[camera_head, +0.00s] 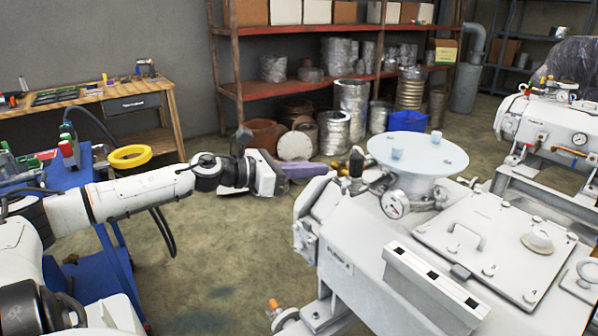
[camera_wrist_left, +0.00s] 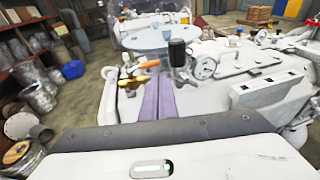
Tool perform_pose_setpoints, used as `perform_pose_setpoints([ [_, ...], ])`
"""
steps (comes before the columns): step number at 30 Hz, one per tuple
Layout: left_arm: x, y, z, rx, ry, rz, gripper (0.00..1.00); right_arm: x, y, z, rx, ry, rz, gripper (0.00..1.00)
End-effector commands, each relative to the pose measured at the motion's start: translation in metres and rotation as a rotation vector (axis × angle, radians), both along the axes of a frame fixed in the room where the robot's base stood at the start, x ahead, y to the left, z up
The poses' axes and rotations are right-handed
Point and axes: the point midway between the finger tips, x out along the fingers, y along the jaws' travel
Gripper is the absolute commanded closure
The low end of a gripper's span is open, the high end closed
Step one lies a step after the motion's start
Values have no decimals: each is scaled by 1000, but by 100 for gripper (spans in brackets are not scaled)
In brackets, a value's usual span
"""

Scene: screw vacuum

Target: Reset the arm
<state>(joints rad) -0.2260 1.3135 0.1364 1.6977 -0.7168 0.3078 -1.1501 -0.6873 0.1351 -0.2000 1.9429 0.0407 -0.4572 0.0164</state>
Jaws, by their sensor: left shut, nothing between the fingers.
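My left arm (camera_head: 140,194) reaches in from the left of the head view, stretched roughly level. My left gripper (camera_head: 318,170) has purple fingers pointing toward the white vacuum machine (camera_head: 365,250). In the left wrist view its fingers (camera_wrist_left: 160,98) lie side by side, shut and empty. Near their tips in that view are a brass valve with an orange handle (camera_wrist_left: 149,64) and a black knob (camera_wrist_left: 177,52). A round pale plate (camera_head: 418,152) with two small light-blue cups stands on the machine. My right gripper is not in view.
A blue cart (camera_head: 75,200) with tools and a yellow ring (camera_head: 130,156) stands beside my left arm. A wooden bench (camera_head: 140,106) is behind it. A red shelf (camera_head: 290,88) with metal cans lines the back wall. A second white machine (camera_head: 545,122) is at the right.

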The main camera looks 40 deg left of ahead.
Motion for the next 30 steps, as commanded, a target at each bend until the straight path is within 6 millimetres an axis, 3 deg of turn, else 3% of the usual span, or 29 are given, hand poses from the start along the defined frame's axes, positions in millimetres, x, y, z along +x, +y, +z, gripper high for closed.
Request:
perform_pose_setpoints([
  [13,-33,6,8,-1,1,0,100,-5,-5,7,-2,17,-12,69],
  [24,-38,8,8,1,0,1,100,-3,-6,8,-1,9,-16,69],
  [27,-42,9,-2,-58,18,26,100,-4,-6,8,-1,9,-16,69],
  [30,-53,12,-37,-272,81,118,100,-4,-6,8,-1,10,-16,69],
])
